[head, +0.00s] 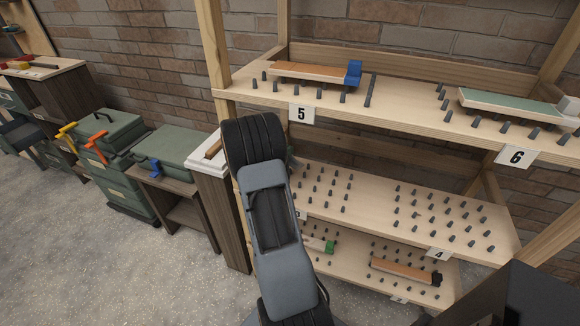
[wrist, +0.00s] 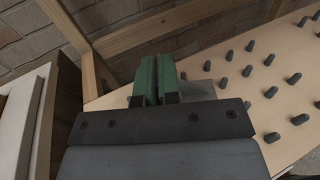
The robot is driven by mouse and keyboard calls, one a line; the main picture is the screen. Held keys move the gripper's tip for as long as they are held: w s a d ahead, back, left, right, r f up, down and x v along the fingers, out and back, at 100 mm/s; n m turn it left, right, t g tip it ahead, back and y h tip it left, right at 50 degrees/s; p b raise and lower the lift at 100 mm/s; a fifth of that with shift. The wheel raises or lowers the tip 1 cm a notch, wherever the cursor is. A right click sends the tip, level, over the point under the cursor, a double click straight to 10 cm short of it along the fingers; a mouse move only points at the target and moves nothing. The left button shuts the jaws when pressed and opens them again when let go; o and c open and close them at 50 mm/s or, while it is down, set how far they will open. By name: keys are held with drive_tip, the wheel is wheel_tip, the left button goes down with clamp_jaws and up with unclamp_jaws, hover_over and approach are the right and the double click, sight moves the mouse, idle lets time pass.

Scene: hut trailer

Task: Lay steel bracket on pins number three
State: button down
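My gripper (wrist: 156,80) has two green fingers close together with a thin gap. It is shut on a grey metal piece, the steel bracket (wrist: 200,89), which shows on the right of the fingers and is mostly hidden by them. The fingers are over the left end of the middle shelf. Pins number three (head: 325,190) stand in rows on that shelf above a label marked 3 (head: 301,214); they are bare where visible. In the wrist view, dark pins (wrist: 268,92) stand right of the bracket. In the head view my arm hides most of the gripper.
The upper shelf (head: 400,103), with pins and parts at 5 and 6, lies overhead. Bare pins number four (head: 440,215) are at the right. A wooden upright (wrist: 93,72) and a dark cabinet (wrist: 62,110) are close on the left. A lower shelf (head: 350,270) holds parts.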

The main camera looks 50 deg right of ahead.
drive_tip(key=shift+f, duration=2.45)
drive_tip(key=shift+f+b, duration=0.2)
drive_tip(key=shift+b, duration=0.1)
drive_tip(key=c, duration=1.3)
unclamp_jaws()
drive_tip(key=shift+r, duration=0.1)
